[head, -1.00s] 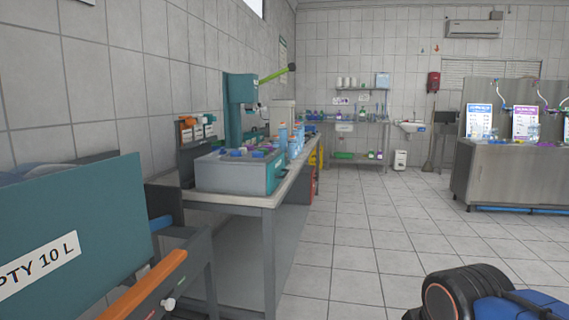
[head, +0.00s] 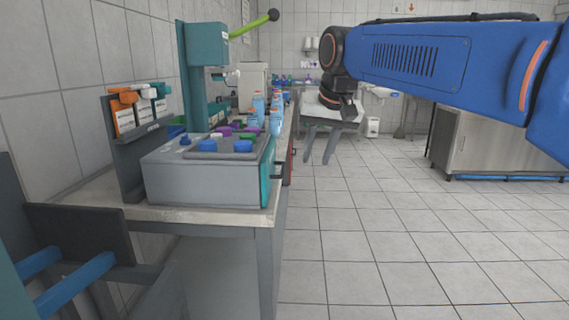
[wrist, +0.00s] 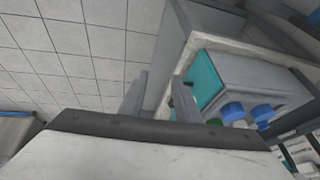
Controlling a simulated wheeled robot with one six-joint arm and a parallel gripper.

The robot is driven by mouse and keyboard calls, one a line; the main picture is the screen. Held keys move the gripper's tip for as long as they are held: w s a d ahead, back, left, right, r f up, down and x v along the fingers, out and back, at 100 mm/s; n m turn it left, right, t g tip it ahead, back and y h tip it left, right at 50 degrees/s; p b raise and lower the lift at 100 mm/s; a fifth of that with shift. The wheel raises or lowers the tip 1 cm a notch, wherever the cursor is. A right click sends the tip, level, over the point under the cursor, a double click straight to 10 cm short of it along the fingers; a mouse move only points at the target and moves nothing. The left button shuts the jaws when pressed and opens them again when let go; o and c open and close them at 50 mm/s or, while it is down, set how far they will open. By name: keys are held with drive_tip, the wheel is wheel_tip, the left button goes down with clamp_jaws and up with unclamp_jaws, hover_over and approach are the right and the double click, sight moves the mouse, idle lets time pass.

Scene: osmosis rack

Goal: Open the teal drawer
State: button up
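The teal drawer front (head: 267,178) is on the right-hand end of a grey box on the bench, with a small dark handle (head: 279,176). It looks flush with the box. In the wrist view the teal front (wrist: 210,78) shows right of centre, beside one finger. My gripper (head: 320,145) is to the right of the drawer in the head view, over the floor, fingers apart and pointing down. In the wrist view my gripper (wrist: 160,98) shows two separated fingers with nothing between them.
The grey box (head: 205,185) carries blue, purple and green caps. A teal press (head: 207,75) and blue bottles (head: 275,115) are farther along the bench (head: 170,213). The tiled floor on the right is clear.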

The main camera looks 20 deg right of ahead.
drive_tip(key=m, duration=0.1)
approach(283, 168)
drive_tip(key=x, duration=0.7)
drive_tip(key=shift+w+d+f, duration=0.1)
drive_tip(key=shift+w+f, duration=0.05)
drive_tip(key=shift+f, duration=0.05)
drive_tip(key=shift+c, duration=0.5)
clamp_jaws()
